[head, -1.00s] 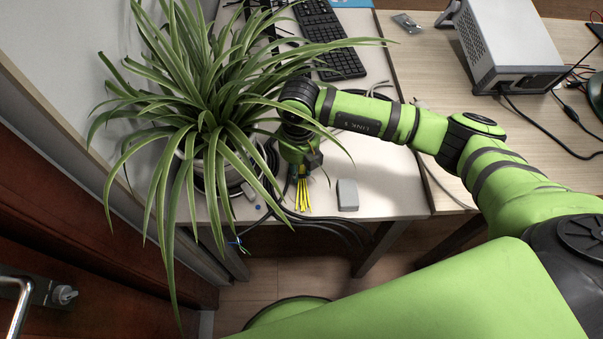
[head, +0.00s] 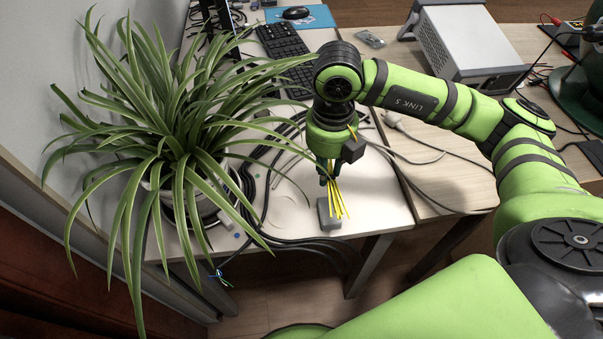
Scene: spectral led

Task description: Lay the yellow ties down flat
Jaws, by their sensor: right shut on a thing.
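The yellow ties (head: 337,202) are a thin bundle of yellow strips. My right gripper (head: 327,180) is shut on them, pointing down over the front part of the white desk. The strips hang below the fingers, fanned slightly, in front of a small grey box (head: 328,217). I cannot tell whether their lower ends touch the box or the desk. The fingertips are small and partly hidden by the gripper body and the ties. My left gripper is not in view.
A large potted plant (head: 178,150) stands at the left, its leaves reaching toward my right wrist. Black cables (head: 285,238) run over the desk's front edge. A keyboard (head: 284,52) and a grey instrument (head: 470,42) are farther back. White desk surface right of the gripper (head: 385,195) is clear.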

